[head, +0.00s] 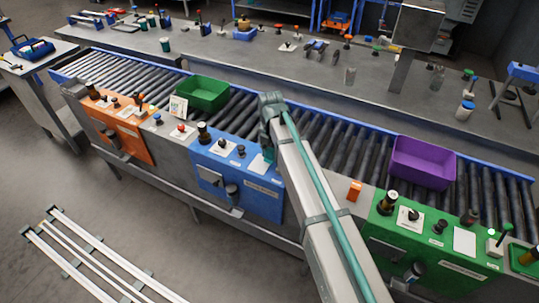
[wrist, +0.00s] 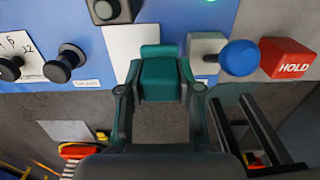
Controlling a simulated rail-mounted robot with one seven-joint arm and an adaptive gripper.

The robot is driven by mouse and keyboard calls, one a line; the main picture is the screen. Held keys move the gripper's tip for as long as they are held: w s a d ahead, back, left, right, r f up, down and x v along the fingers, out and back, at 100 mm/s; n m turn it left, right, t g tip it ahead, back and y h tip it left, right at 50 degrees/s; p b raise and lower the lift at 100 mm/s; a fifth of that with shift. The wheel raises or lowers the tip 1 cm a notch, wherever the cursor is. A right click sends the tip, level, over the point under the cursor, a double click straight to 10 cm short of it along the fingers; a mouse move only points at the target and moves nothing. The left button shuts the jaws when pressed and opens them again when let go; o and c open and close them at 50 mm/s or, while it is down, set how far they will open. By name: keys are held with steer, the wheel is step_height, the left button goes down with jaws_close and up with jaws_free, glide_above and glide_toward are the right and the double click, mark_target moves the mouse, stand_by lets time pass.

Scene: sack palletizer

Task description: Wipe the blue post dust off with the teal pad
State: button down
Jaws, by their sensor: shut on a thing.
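The blue post (head: 236,177) is the blue control panel along the conveyor's near side; its top also shows in the wrist view (wrist: 85,30). My gripper (wrist: 160,90) is shut on the teal pad (wrist: 160,78), with one finger on each side of it. The pad is over the post's top, by a pale plate (wrist: 118,45); I cannot tell whether it touches. I cannot make out any dust.
Close to the pad stand dark knobs (wrist: 65,62), a blue knob (wrist: 238,57) and a red HOLD block (wrist: 288,58). The roller conveyor (head: 320,135) runs behind with a green bin (head: 203,93) and a purple bin (head: 422,163). Orange (head: 122,130) and green (head: 432,250) posts flank the blue one.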

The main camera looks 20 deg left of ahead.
steer(key=shift+r+p, duration=1.3)
steer(key=shift+r, duration=1.25)
steer(key=shift+d, duration=0.1)
